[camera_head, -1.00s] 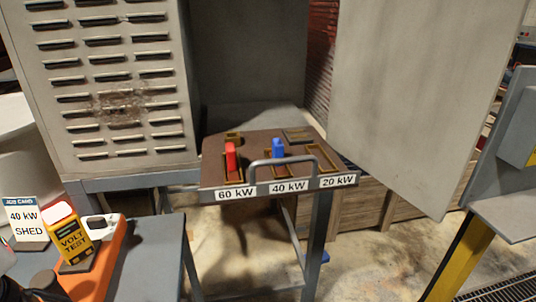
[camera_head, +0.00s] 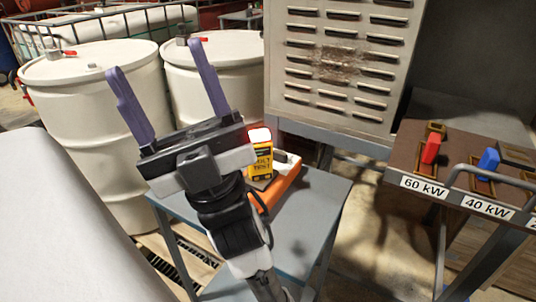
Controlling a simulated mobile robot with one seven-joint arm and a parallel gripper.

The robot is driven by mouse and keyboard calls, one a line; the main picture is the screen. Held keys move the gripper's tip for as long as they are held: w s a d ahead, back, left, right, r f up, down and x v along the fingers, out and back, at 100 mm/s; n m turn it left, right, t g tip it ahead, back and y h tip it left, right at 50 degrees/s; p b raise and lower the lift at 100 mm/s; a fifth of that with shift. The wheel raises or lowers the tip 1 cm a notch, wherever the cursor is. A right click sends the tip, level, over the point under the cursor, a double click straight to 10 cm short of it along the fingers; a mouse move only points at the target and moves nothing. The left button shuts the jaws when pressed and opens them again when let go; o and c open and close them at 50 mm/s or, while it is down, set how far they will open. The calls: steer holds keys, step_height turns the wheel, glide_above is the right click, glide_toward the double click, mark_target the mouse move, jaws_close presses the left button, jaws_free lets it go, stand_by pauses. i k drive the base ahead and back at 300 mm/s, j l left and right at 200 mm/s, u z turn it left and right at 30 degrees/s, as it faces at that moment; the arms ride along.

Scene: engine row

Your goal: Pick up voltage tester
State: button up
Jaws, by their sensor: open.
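The voltage tester (camera_head: 261,160) is a yellow block with a black "VOLT TEST" label and a red-and-white top. It stands upright in or on an orange holder (camera_head: 283,185) on a small grey table (camera_head: 308,210). My gripper (camera_head: 168,98) is open and empty, its two purple fingers pointing up and apart. The gap in depth between gripper and tester is hard to tell.
White drums (camera_head: 95,110) stand behind at left. A grey louvred cabinet (camera_head: 335,65) rises behind the table. At right, a brown panel (camera_head: 408,150) holds a red handle (camera_head: 431,149) and a blue handle (camera_head: 488,161). A bare strip of floor lies between table and panel.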

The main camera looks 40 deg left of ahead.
mark_target(260, 139)
steer(key=i+l, duration=0.1)
steer(key=l, duration=0.15)
steer(key=i+l, duration=0.1)
steer(key=l+u, duration=0.2)
steer(key=u, duration=0.25)
steer(key=l+u, duration=0.2)
steer(key=u, duration=1.5)
